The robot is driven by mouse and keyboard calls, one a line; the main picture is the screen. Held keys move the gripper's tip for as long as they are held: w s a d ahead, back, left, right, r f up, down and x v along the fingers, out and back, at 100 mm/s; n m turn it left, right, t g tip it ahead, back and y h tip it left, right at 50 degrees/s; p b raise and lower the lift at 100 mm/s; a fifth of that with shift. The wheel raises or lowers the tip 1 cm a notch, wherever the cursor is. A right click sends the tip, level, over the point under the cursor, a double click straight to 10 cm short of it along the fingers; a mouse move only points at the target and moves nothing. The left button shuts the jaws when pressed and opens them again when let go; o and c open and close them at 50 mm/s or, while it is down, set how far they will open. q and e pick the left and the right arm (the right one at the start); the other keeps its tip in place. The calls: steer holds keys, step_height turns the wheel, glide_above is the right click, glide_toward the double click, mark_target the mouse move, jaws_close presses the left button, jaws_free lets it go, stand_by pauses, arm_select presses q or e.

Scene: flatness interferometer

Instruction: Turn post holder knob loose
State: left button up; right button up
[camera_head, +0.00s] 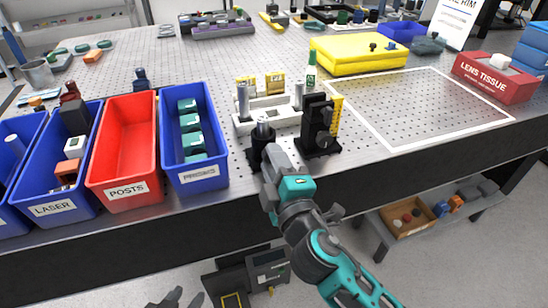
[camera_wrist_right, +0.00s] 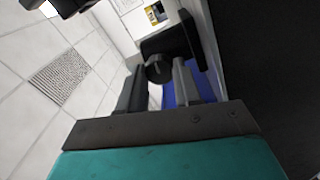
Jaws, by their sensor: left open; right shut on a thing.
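A black post holder (camera_head: 256,148) with a grey metal post (camera_head: 263,128) stands upright near the front edge of the table. My right gripper (camera_head: 270,168) reaches it from the front and hides its near side in the head view. In the right wrist view the gripper (camera_wrist_right: 160,85) is shut on a round black knob (camera_wrist_right: 158,67), which sits between the two grey fingers in front of a black body (camera_wrist_right: 178,42). Whether the knob has turned cannot be seen. My left gripper (camera_head: 178,299) is open and empty at the bottom of the head view, below the table edge.
A black mount (camera_head: 318,128) stands close right of the holder; a white rail fixture (camera_head: 268,112) is behind. The blue bin (camera_head: 198,180) and red POSTS bin (camera_head: 125,195) stand left. A white-outlined area (camera_head: 415,108) at right is bare.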

steer(key=shift+n, duration=0.4)
steer(key=o, duration=1)
steer(key=shift+o, duration=0.2)
